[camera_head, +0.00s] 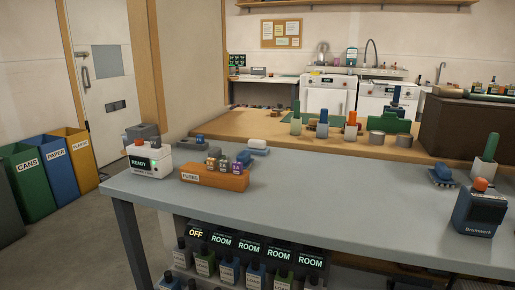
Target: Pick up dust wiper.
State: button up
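I cannot tell for sure which object is the dust wiper. One candidate is a small white block with a blue-grey base (258,146) near the back edge of the grey table (320,193). Another is a blue brush-like piece (443,176) lying on the table's right part, left of a pot with a green-topped handle (484,165). Both rest on the tabletop with nothing holding them. My gripper is not in view.
An orange fuse block (214,178) and a white READY box (149,161) stand on the table's left. A dark blue device with an orange knob (479,211) stands at right. The table's middle is clear. Coloured bins (32,182) stand far left.

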aim_at(256, 146)
jog(key=i+j+z, duration=0.15)
jog(key=j, duration=0.3)
jog(key=i+j+z, duration=0.15)
jog(key=j, duration=0.3)
jog(key=i+j+z, duration=0.2)
jog(key=j, duration=0.25)
jog(key=j+z, duration=0.15)
jog(key=j, duration=0.3)
jog(key=i, duration=0.95)
